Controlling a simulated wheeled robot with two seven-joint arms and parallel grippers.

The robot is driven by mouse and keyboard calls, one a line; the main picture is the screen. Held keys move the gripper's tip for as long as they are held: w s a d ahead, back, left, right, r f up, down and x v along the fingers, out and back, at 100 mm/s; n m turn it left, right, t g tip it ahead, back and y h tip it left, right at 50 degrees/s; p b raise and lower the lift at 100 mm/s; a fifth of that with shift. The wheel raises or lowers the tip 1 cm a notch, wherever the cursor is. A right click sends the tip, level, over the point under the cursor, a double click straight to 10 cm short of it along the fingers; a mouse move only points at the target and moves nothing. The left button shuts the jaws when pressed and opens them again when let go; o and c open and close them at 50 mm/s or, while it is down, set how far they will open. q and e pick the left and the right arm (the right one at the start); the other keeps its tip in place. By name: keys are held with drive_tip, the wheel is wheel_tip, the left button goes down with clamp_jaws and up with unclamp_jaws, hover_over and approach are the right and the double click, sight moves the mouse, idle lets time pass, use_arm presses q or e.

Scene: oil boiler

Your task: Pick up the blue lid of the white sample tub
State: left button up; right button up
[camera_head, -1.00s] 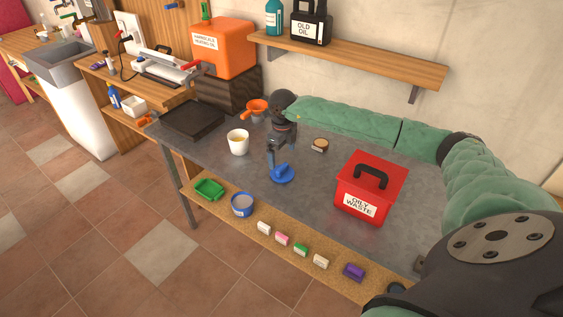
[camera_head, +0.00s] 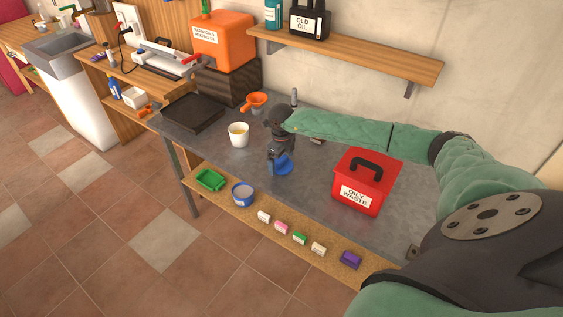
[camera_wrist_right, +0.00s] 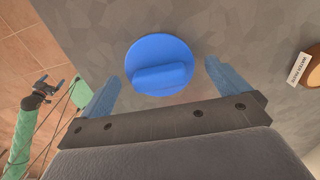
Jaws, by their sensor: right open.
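The blue lid (camera_head: 284,167) lies flat on the grey table, with a raised grip bar across its top. It fills the middle of the right wrist view (camera_wrist_right: 160,62). My right gripper (camera_head: 279,160) points down over the lid, open and empty. In the right wrist view its blue fingertips (camera_wrist_right: 162,72) stand on either side of the lid, apart from it. A white tub (camera_head: 238,136) with yellowish contents stands uncovered on the table, left of the gripper. My left gripper (camera_wrist_right: 48,88) shows small at the left of the right wrist view; its finger opening is unclear.
A red oily waste box (camera_head: 366,184) stands right of the lid. An orange funnel (camera_head: 256,101) and a black tray (camera_head: 192,112) are further back. Below, a shelf holds a blue-rimmed tub (camera_head: 243,196) and small blocks.

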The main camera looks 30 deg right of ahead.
drive_tip(key=shift+f, duration=0.3)
drive_tip(key=c, duration=0.9)
drive_tip(key=shift+r, duration=0.1)
